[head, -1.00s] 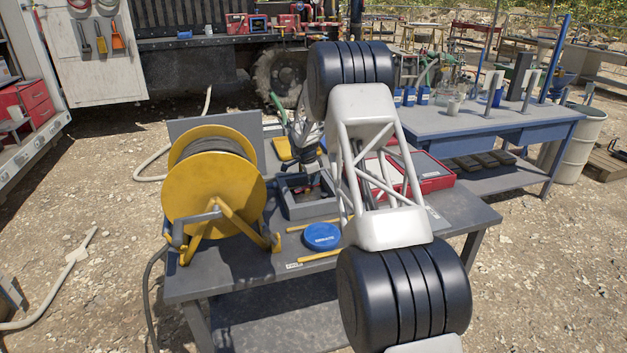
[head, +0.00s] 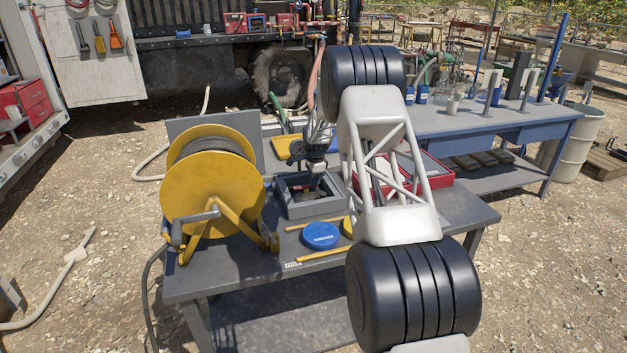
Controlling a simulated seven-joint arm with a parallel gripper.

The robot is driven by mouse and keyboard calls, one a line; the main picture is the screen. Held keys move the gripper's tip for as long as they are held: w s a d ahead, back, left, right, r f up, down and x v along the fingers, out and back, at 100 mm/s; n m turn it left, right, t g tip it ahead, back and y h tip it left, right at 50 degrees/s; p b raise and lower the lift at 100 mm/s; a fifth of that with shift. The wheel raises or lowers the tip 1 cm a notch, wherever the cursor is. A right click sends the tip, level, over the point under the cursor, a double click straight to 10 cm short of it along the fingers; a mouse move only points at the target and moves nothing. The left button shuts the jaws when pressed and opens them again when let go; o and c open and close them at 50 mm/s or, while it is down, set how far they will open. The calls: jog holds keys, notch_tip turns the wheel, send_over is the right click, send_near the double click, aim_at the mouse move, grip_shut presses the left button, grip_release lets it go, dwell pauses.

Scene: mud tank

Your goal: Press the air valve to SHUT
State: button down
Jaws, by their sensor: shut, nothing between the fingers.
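My gripper (head: 317,178) points down over an open grey box (head: 312,209) on the near table, its fingertips low at the box's opening. The fingers are small and dark in the head view, and they are shut with nothing held. I cannot make out the air valve or its SHUT marking. The inside of the box is dark and partly covered by my gripper, and my arm hides the table to the right of it. Whether the fingertips touch anything in the box, I cannot tell.
A yellow hose reel (head: 212,190) stands left of the box. A blue disc (head: 320,235) and yellow strips lie in front. A red case (head: 438,177) lies right, behind my arm. A blue bench (head: 500,122) stands beyond.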

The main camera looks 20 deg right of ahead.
jog(key=shift+y, duration=0.3)
jog(key=shift+r, duration=0.15)
jog(key=shift+r, duration=0.6)
dwell(0.4)
jog(key=d+r, duration=0.3)
jog(key=r, duration=1)
jog(key=shift+d+r, duration=0.25)
jog(key=shift+r, duration=0.05)
